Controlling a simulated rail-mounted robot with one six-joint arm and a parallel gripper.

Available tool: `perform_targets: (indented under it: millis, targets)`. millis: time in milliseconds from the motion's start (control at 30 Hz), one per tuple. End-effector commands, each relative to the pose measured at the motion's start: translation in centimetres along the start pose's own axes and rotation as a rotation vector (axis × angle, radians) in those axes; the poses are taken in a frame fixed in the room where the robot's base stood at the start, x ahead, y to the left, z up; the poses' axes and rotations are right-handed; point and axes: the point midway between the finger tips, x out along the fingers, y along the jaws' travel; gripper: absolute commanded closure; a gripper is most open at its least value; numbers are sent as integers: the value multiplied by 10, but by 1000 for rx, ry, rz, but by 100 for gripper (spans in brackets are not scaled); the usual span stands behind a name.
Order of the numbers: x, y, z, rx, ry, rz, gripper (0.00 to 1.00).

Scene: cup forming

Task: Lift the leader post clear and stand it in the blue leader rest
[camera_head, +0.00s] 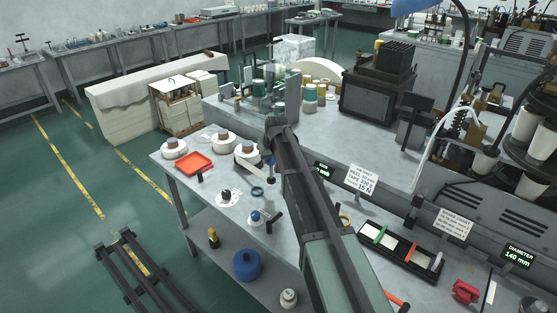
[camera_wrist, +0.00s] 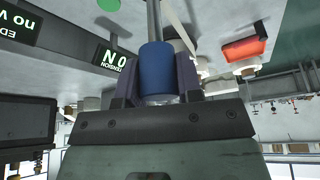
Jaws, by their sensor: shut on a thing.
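My gripper (camera_wrist: 157,76) is shut on a blue cylindrical grip (camera_wrist: 157,62) in the wrist view, one finger on each side. A thin grey metal rod runs from the grip to the top edge; I take this as the leader post. A pale strip passes close beside it; whether it is attached is unclear. In the head view my arm hides most of the gripper, and the post's lower end is not clear. A blue ring (camera_head: 257,191) lies on the bench. I cannot tell which is the blue leader rest.
White reels (camera_head: 222,142) and an orange-red tray (camera_head: 194,163) are on the bench (camera_head: 180,183) at the left. A dark T-shaped handle (camera_head: 270,221) stands near the ring. Signs (camera_head: 361,179) and a black tray (camera_head: 401,250) are to the right. A blue drum (camera_head: 247,266) sits below.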

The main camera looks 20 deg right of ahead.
Motion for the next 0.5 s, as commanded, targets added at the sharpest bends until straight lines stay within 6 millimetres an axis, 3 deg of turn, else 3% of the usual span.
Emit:
perform_targets:
  millis: [500]
  targets:
    - [18,-39,-43,-1,0,0,100]
